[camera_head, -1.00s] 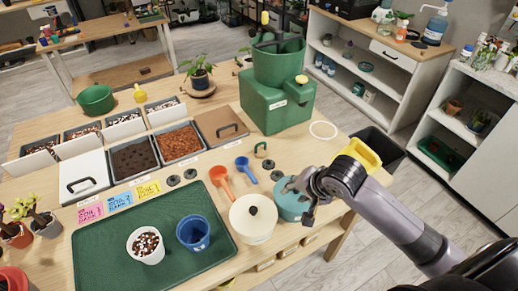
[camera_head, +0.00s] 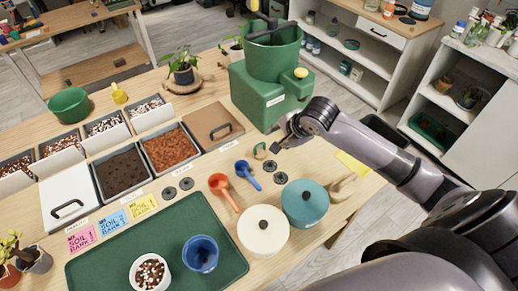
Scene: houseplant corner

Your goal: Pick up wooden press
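A small wooden piece with a rounded top, which looks like the wooden press (camera_head: 260,151), stands on the table in front of the green machine. My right gripper (camera_head: 286,143) is just to its right, with its fingers pointing down and left. The fingers look apart, with nothing visible between them. The gripper appears close to the piece but not around it; I cannot tell whether they touch. My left gripper is not in view.
The green machine (camera_head: 262,98) stands behind the gripper. A blue scoop (camera_head: 248,174), an orange scoop (camera_head: 222,189), a cream lidded pot (camera_head: 263,231) and a teal lidded pot (camera_head: 305,203) stand in front. A pale wooden item (camera_head: 343,186) lies right of the teal pot.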

